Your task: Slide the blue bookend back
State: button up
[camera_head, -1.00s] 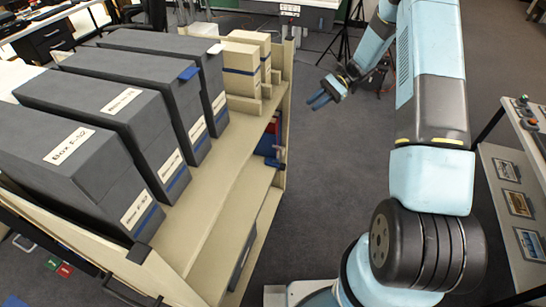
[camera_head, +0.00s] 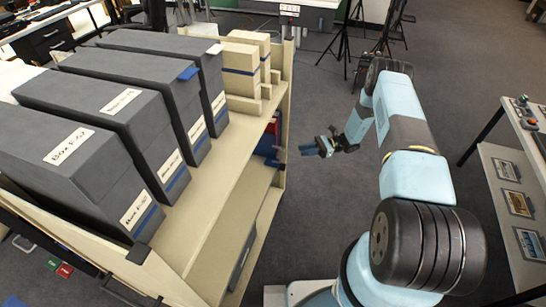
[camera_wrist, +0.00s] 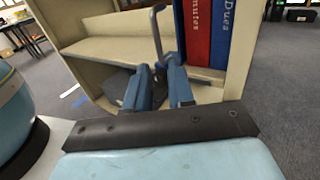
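In the wrist view a thin blue-grey upright with a hooked top, which looks like the bookend (camera_wrist: 157,34), stands on the cart's lower shelf, left of a red binder (camera_wrist: 196,30) and a blue binder (camera_wrist: 232,30). Its lower part is hidden behind my fingers. My gripper (camera_wrist: 160,72) is open, its two blue fingers pointing toward the shelf with a gap between them. In the head view my gripper (camera_head: 322,148) is in the aisle, right of the cart and apart from it. The bookend shows there only as a small shape by the cart's right edge.
The cart's top shelf (camera_head: 215,195) carries several dark grey archival boxes (camera_head: 75,150) and smaller cream boxes (camera_head: 241,68). Side panels bound the lower shelf (camera_wrist: 150,48). The aisle floor (camera_head: 325,210) is clear.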

aim_at(276, 163)
jog(key=x, duration=1.3)
jog(key=shift+a+r, duration=0.15)
jog(key=shift+a, duration=0.4)
jog(key=shift+o, duration=0.3)
jog(key=c, duration=0.4)
grip_shut()
jog(key=shift+d, duration=0.3)
